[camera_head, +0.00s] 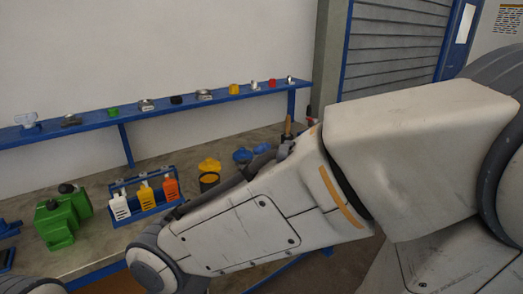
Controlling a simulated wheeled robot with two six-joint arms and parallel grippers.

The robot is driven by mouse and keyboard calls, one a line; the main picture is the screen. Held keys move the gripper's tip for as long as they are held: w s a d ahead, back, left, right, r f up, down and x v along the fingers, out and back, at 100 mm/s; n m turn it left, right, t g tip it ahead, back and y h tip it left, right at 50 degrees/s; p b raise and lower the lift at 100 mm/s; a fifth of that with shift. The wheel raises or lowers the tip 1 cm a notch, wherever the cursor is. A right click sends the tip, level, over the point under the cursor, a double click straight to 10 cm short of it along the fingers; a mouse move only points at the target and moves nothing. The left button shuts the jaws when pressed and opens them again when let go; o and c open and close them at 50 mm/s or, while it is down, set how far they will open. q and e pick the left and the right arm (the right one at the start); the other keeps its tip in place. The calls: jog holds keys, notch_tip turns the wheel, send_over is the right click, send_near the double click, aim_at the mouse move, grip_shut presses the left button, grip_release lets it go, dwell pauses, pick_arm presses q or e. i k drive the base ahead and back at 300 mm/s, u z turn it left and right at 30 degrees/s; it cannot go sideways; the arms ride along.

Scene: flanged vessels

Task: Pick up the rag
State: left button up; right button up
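I cannot make out a rag for certain. A small blue item (242,155), possibly cloth, lies on the workbench (88,258) towards its right end, beside another blue piece (262,148) partly hidden by my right arm. A yellow item (209,165) sits near them, above or behind a dark round container with a yellow top (209,179). My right arm crosses the right and middle of the view and hides part of the bench.
A blue rack (120,187) holds white, yellow and orange bottles. A blue wall shelf (100,121) above carries several small parts. Bare bench top lies in front of the rack.

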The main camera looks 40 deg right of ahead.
aim_at(262, 148)
jog(key=z, duration=1.55)
jog(key=i, duration=0.5)
jog(key=z, duration=0.9)
jog(key=i, duration=1.55)
jog(key=u, duration=1)
jog(key=i, duration=0.65)
jog(key=u, duration=0.7)
